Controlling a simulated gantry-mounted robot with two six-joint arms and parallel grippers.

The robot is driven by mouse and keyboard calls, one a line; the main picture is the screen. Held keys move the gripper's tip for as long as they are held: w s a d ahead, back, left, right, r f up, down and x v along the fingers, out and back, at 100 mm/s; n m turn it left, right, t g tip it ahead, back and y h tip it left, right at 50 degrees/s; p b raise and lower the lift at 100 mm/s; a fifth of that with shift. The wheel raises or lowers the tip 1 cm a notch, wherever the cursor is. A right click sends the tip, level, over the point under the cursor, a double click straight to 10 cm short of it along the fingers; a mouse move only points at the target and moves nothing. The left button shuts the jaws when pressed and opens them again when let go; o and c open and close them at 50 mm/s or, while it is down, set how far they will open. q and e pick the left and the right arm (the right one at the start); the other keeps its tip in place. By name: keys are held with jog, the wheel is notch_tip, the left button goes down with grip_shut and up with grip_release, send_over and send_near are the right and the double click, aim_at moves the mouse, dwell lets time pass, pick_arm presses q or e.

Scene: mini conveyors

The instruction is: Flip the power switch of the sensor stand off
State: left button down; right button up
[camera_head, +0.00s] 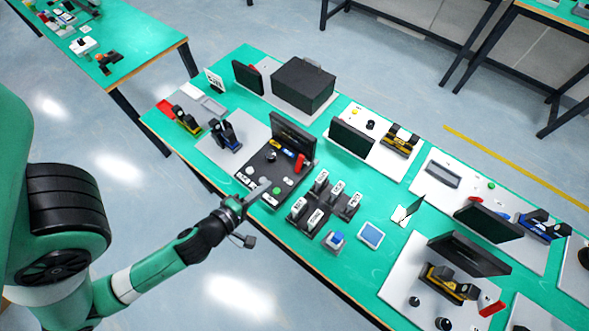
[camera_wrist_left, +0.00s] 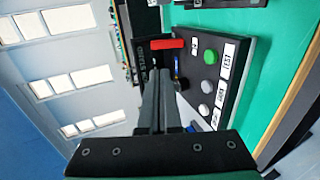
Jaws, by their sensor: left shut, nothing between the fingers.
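A black control panel (camera_head: 262,160) with an upright dark screen (camera_head: 293,134) stands mid-table. It carries a red switch-like part (camera_head: 301,162), a green button (camera_head: 277,190), pale round buttons and white labels. I cannot tell for sure which stand is the sensor stand or which part is its power switch. My left gripper (camera_head: 264,187) is shut and empty, over the panel's near edge. In the left wrist view the shut fingers (camera_wrist_left: 155,75) point toward the panel, with the red part (camera_wrist_left: 167,43) beyond them and the green button (camera_wrist_left: 210,57) to their right. Contact cannot be told.
Labelled black blocks (camera_head: 315,215) stand right of the panel, near a blue button box (camera_head: 335,239) and a blue-screened pad (camera_head: 371,235). A black box (camera_head: 303,85) and other screens crowd the green table. Its near edge by my arm is clear.

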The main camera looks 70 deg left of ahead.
aim_at(300, 160)
pick_arm(q)
jog(key=p+x, duration=0.2)
jog(key=x, duration=0.1)
jog(key=r+p+x, duration=0.1)
jog(key=x, duration=0.1)
jog(key=shift+w, duration=0.15)
jog(key=x, duration=0.3)
jog(key=p+x, duration=0.1)
jog(key=x, duration=0.5)
jog(key=shift+f+p, duration=0.3)
jog(key=shift+f, duration=0.05)
